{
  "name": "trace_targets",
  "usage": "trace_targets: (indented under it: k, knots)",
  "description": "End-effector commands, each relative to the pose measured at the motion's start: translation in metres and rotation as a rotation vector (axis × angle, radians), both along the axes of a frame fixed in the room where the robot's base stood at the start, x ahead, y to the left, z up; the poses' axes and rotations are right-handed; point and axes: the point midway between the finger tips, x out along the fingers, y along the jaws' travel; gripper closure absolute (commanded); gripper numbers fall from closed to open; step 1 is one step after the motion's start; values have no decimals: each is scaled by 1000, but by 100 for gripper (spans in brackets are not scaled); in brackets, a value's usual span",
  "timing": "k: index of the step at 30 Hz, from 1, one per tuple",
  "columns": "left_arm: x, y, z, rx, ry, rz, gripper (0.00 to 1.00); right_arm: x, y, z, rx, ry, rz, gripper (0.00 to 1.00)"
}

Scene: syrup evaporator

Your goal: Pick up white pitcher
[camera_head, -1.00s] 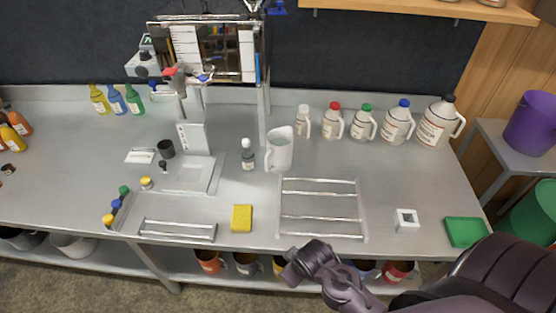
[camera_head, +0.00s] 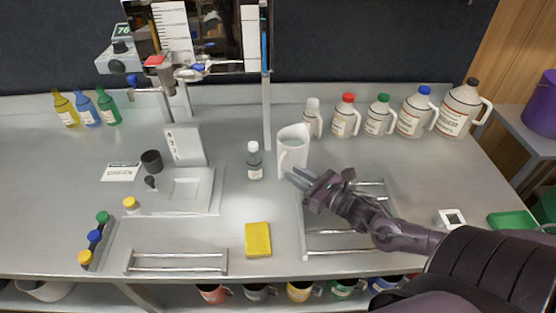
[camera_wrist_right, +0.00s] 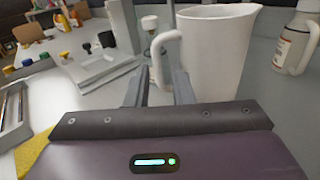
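The white pitcher (camera_head: 294,150) stands upright on the metal counter, behind the wire rack. My right gripper (camera_head: 299,178) reaches in from the right, just in front of the pitcher's lower part. In the right wrist view the pitcher (camera_wrist_right: 218,58) fills the upper middle, with its handle on the left side. The two fingers of my right gripper (camera_wrist_right: 161,88) are apart, and the handle appears in the gap between them. I cannot tell whether the fingertips reach past the handle. My left gripper is not in view.
A small grey-labelled bottle (camera_head: 254,162) stands just left of the pitcher. White jugs with coloured caps, such as the red-capped one (camera_head: 345,117), line the back right. The wire rack (camera_head: 304,240) lies under my right arm. A yellow sponge (camera_head: 258,240) lies near the front edge.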

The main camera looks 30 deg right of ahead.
Motion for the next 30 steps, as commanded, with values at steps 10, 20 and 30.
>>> trace_targets:
  k: [10,20,30]
  knots:
    - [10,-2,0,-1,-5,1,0,24,8,3,-43,-29,20,79]
    - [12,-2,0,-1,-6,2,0,58,21,4,-40,-30,19,79]
    - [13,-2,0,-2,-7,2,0,73,26,3,-41,-25,20,79]
